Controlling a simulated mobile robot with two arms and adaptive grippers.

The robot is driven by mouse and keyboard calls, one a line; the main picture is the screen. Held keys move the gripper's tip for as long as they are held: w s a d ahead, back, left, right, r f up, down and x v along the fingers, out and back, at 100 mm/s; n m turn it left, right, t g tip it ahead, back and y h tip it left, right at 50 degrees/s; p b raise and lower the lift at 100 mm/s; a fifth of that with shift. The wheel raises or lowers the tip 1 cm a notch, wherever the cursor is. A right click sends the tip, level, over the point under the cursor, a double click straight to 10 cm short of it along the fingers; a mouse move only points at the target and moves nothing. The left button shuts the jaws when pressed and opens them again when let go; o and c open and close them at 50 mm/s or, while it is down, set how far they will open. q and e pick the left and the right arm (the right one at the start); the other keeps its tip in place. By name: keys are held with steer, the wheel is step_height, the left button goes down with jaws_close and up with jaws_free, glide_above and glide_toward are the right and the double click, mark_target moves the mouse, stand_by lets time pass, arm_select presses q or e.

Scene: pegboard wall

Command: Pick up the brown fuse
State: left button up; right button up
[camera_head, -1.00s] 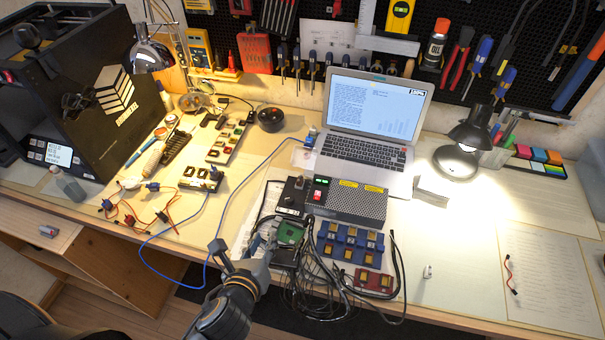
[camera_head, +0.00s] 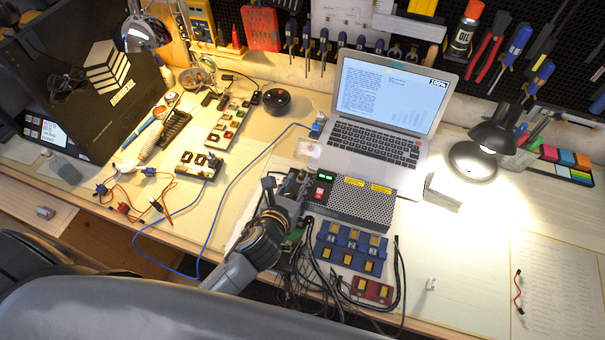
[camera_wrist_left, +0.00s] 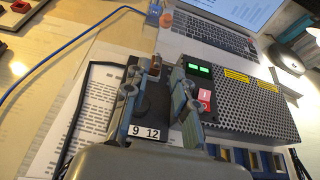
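My left gripper (camera_head: 286,186) is over the black unit left of the perforated power box. In the left wrist view, the left gripper (camera_wrist_left: 164,72) has its two fingers apart, one on each side of the black unit (camera_wrist_left: 153,108) with a "9 12" label. A small brownish piece (camera_wrist_left: 155,69) shows by the left fingertip; I cannot tell whether it is the brown fuse or whether it is touched. A blue holder (camera_head: 350,244) carries several yellow-brown pieces, and a red holder (camera_head: 371,290) carries two. My right gripper is out of view.
The perforated power box (camera_head: 351,203) stands close right of the gripper, with the laptop (camera_head: 383,115) behind it. Black cables (camera_head: 318,275) crowd the front edge. A blue cable (camera_head: 233,192) runs along the left. The table right of the holders is mostly clear.

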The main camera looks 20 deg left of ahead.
mark_target(301, 175)
arm_select(q)
steer(key=shift+x, duration=2.35)
steer(key=shift+w+a+f, duration=0.15)
steer(key=shift+w+f, duration=0.15)
steer(key=shift+w, duration=0.05)
jaws_close()
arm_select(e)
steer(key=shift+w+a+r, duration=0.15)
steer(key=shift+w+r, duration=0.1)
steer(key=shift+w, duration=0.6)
